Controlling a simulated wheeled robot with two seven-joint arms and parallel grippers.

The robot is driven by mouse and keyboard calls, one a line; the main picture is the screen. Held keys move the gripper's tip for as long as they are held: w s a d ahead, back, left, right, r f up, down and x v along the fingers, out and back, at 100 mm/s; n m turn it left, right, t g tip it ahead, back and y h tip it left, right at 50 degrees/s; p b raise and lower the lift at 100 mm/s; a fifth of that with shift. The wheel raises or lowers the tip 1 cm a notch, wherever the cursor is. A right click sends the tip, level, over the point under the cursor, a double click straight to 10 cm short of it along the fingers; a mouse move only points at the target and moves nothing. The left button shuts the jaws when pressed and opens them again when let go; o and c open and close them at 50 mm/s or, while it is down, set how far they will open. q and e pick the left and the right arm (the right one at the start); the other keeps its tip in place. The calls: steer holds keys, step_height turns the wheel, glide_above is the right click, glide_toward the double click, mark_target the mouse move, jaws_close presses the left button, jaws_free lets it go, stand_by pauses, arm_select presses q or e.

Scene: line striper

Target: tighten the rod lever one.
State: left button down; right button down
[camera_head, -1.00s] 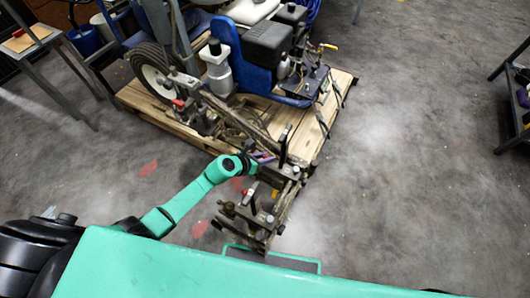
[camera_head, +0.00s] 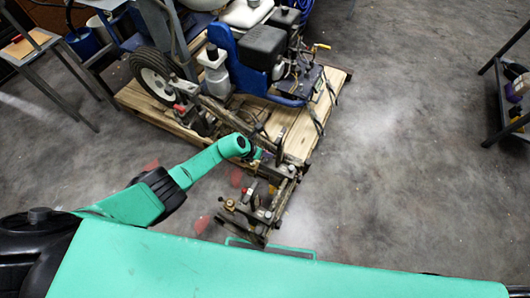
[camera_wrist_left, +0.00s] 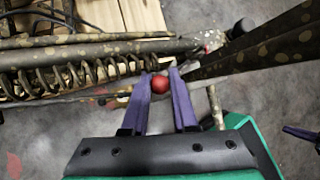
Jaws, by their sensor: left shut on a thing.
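A lever with a round red knob (camera_wrist_left: 160,85) shows in the left wrist view, beside a coil spring (camera_wrist_left: 60,80) and speckled metal rods. My left gripper (camera_wrist_left: 161,88) has its two purple fingers on either side of the knob, shut on it. In the head view my left gripper (camera_head: 257,155) reaches the front frame of the striper (camera_head: 275,175), and the knob is hidden there behind my wrist.
The line striper's engine (camera_head: 263,47) and wheel (camera_head: 152,76) stand on a wooden pallet (camera_head: 297,135). A second red-handled lever (camera_head: 245,191) sits on the nearer end of the frame. A table stands at left, a shelf (camera_head: 510,90) at right. Grey floor is clear at right.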

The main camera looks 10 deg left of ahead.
arm_select(q)
steer(key=c, duration=0.7)
jaws_free()
steer(key=p+v, duration=0.9)
steer(key=v, duration=0.5)
steer(key=shift+a+r, duration=0.2)
steer(key=shift+s, duration=0.1)
